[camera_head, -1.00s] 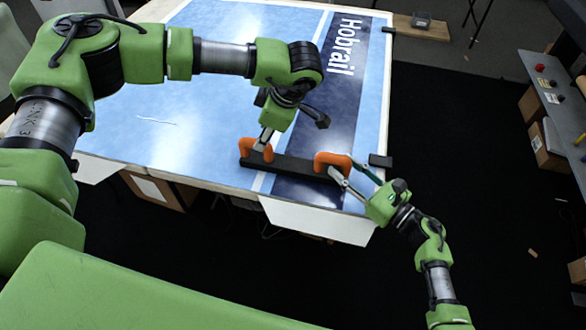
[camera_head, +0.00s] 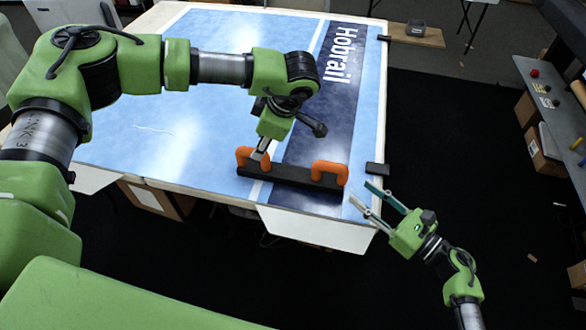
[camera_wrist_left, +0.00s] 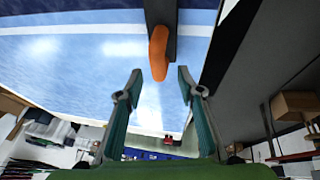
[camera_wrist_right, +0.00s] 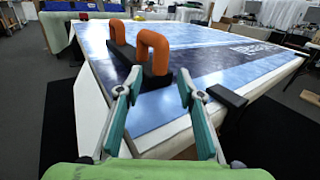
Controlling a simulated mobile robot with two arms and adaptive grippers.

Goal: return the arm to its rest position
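A black bar (camera_head: 293,178) with two orange handles lies on the blue film near the table's front edge. Its left handle (camera_head: 240,155) is beside my left gripper (camera_head: 257,156). In the left wrist view the fingers (camera_wrist_left: 160,76) are apart, with an orange handle (camera_wrist_left: 158,52) ahead of them, not clasped. My right gripper (camera_head: 361,192) is open and empty, off the table's front right corner and apart from the right handle (camera_head: 341,170). In the right wrist view its fingers (camera_wrist_right: 160,78) are spread below and in front of the near handle (camera_wrist_right: 154,48).
The film with the word "Hobrail" (camera_head: 335,55) covers the table. A black clamp (camera_head: 377,169) sits on its right edge, close to my right gripper. Dark floor (camera_head: 455,155) is clear to the right. A grey bench (camera_head: 560,110) stands farther right.

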